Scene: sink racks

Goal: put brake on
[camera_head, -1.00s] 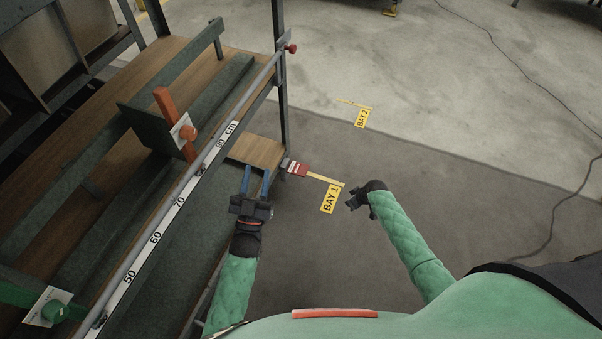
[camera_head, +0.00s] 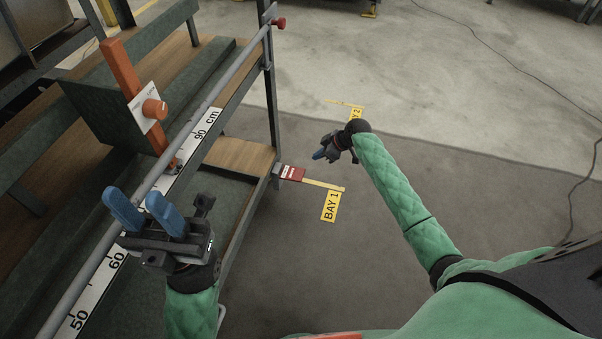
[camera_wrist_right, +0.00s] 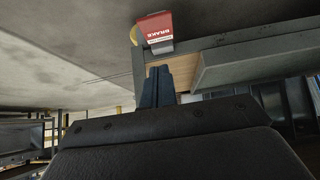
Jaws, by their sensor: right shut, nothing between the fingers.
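The brake is a red block with a white label (camera_head: 292,173) at the rack's lower front corner, beside a yellow strip on the floor. In the right wrist view the red block (camera_wrist_right: 155,27) reads BRAKE and lies just beyond my fingertips, apart from them. My right gripper (camera_head: 318,155) is shut and empty, to the right of and slightly above the brake in the head view; its blue fingers (camera_wrist_right: 155,75) are together in the wrist view.
The rack's post (camera_head: 270,95) and wooden lower shelf (camera_head: 240,155) stand beside the brake. An orange upright with a knob (camera_head: 126,85) stands on the rack behind the ruler (camera_head: 200,130). A BAY 1 sign (camera_head: 330,206) marks the floor.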

